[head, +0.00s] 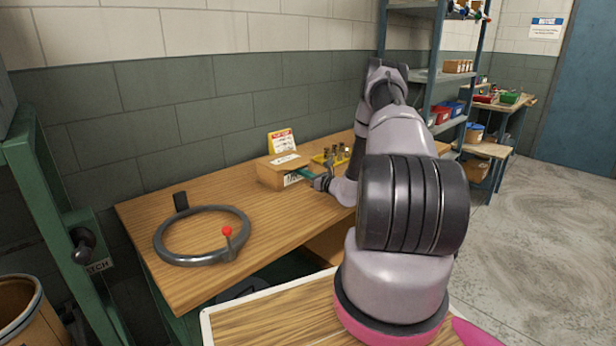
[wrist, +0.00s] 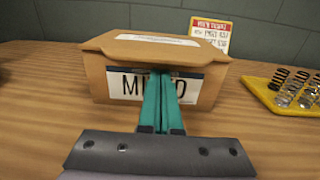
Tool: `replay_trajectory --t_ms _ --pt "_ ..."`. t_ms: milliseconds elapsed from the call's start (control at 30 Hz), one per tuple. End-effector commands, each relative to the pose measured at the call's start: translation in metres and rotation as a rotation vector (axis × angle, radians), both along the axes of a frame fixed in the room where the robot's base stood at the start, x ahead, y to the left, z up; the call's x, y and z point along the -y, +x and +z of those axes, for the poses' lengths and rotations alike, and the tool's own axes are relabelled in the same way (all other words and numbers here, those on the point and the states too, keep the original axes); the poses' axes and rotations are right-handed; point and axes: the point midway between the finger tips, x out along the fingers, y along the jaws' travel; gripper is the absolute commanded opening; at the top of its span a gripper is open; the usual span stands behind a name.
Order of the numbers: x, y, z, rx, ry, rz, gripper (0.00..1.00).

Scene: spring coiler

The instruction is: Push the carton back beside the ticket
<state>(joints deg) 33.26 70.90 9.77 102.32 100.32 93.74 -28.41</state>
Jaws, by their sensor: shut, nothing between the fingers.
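The carton (head: 277,169) is a brown cardboard box with a white label on its top and a lettered label on its front. It stands on the wooden bench near the wall. It also fills the middle of the wrist view (wrist: 95,75). The ticket (head: 281,140) is a yellow, red and white card standing behind the carton; in the wrist view the ticket (wrist: 211,34) shows behind the carton's right end. My gripper (wrist: 160,78) is shut and empty, its teal fingers at the carton's front label, seeming to touch it. The fingers partly hide the lettering.
A yellow tray (wrist: 290,107) with several metal springs lies right of the carton. A grey ring with a red-knobbed lever (head: 203,235) and a small dark block (head: 181,201) occupy the bench's left part. The wall (head: 200,110) rises behind. Bare wood lies left of the carton.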

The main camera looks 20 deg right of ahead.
Motion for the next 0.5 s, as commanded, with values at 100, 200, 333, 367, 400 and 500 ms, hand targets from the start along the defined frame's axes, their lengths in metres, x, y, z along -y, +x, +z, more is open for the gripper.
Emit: replay_trajectory --t_ms 100,200,333,367,400,500 --pt "-0.009 0.019 0.000 0.002 0.000 0.003 0.00" --pt "-0.017 0.039 0.000 0.003 0.000 0.004 0.00" --pt "-0.029 0.069 0.001 0.004 -0.001 0.004 0.00" --pt "-0.030 0.074 0.000 0.004 -0.001 0.003 0.00" --pt "-0.033 0.081 0.000 0.003 -0.001 0.003 0.00" --pt "-0.036 0.091 0.000 0.001 0.000 0.001 0.00"
